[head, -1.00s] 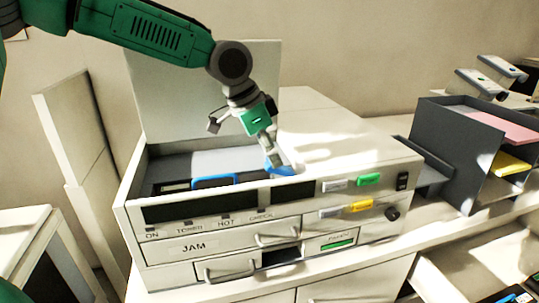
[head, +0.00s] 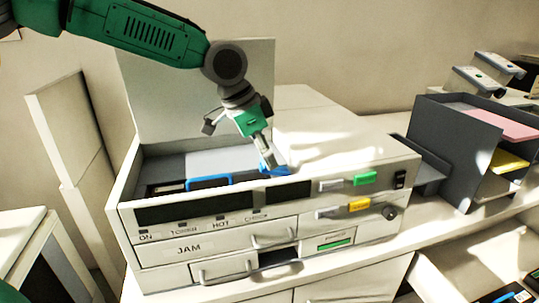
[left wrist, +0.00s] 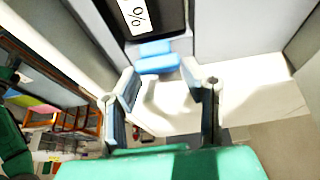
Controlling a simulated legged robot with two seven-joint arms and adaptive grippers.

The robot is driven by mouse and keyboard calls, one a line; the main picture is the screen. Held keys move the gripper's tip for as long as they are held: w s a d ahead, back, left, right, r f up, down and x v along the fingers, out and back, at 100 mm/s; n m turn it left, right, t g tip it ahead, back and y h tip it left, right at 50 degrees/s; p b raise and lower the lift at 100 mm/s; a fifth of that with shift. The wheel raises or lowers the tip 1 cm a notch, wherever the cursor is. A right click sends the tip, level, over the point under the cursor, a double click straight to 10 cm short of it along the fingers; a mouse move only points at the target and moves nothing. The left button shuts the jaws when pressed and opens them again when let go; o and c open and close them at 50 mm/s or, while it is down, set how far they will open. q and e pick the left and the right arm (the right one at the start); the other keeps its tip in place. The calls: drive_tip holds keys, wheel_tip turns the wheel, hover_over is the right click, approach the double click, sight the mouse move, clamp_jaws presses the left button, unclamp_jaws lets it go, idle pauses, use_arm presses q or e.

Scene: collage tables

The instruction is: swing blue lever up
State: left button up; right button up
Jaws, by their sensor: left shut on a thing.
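The blue lever (head: 269,168) is inside the open top of the white printer (head: 345,150), just behind its front panel. My left gripper (head: 266,158) reaches down into the opening from above and is shut on the lever. In the left wrist view the lever (left wrist: 157,63) shows as a blue piece between the tips of my two fingers (left wrist: 163,76). The fingers hide part of the lever in the head view. My right gripper is not in view.
A dark cartridge with a blue handle (head: 209,182) lies left of the lever in the opening. The raised lid (head: 200,90) stands behind my gripper. A dark paper tray rack (head: 445,140) stands at the right. Drawers with handles are below the front panel.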

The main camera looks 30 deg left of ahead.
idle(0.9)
use_arm(q)
drive_tip(key=o, duration=1)
drive_tip(key=shift+a, duration=0.1)
drive_tip(key=shift+o, duration=0.7)
drive_tip(key=shift+s, duration=0.1)
drive_tip(key=shift+s+a, duration=0.1)
drive_tip(key=shift+a, duration=0.15)
drive_tip(key=v, duration=1.1)
drive_tip(key=shift+a+r, duration=0.35)
drive_tip(key=shift+s, duration=0.15)
